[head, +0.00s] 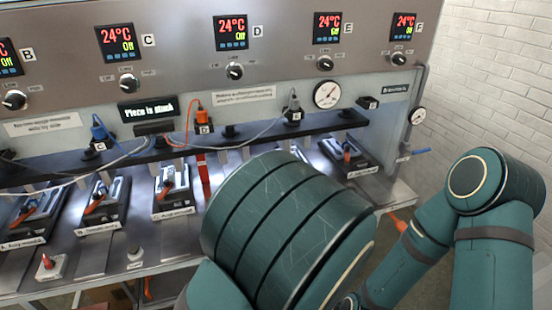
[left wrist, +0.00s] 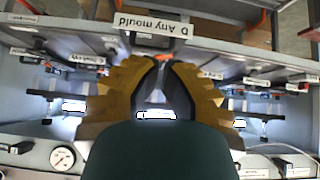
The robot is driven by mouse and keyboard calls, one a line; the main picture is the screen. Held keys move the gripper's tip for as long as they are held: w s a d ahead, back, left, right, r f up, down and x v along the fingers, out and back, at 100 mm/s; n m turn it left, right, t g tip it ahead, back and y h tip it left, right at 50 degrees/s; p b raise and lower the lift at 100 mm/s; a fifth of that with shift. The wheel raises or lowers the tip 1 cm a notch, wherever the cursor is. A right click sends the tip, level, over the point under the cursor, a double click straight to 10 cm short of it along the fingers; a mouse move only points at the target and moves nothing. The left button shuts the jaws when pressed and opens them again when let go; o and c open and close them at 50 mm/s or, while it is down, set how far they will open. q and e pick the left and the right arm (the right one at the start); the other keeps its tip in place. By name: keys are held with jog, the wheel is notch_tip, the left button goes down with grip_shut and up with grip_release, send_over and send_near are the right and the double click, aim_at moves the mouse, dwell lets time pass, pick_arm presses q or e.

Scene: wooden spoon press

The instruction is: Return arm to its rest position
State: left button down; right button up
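A thick dark green link of my arm (head: 285,225) fills the lower middle of the head view and hides part of the press bench. My other arm (head: 485,205) is bent at the right side. Neither gripper shows in the head view. In the left wrist view my left gripper (left wrist: 162,66) has yellow, toothed fingers with dark inner pads. The fingers converge at the tips, with a small gap between them. Nothing is visibly held. A label reading "D Any mould" (left wrist: 150,27) shows just beyond the fingertips.
The press panel (head: 185,75) has several temperature displays reading 24°C Off. A small screen (head: 148,109) reads "Piece is stuck". Several moulds with red handles stand on the bench, one at the left (head: 103,205). A gauge (head: 327,94) and white brick wall (head: 490,90) lie right.

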pick_arm(q)
jog(key=s+a+f+g+h+b, duration=0.2)
jog(key=a+f+b, duration=0.1)
jog(key=f, duration=0.4)
jog(key=s+a+f+m+g+h+b, duration=0.1)
jog(key=a+f+g+h+b, duration=0.1)
jog(key=f, duration=0.5)
jog(key=s+a+f+g+h+b, duration=0.2)
jog(key=a+f+b, duration=0.3)
jog(key=a+f, duration=0.1)
jog(key=shift+s+f+m+h, duration=0.3)
jog(key=shift+f, duration=0.6)
jog(key=shift+a, duration=0.1)
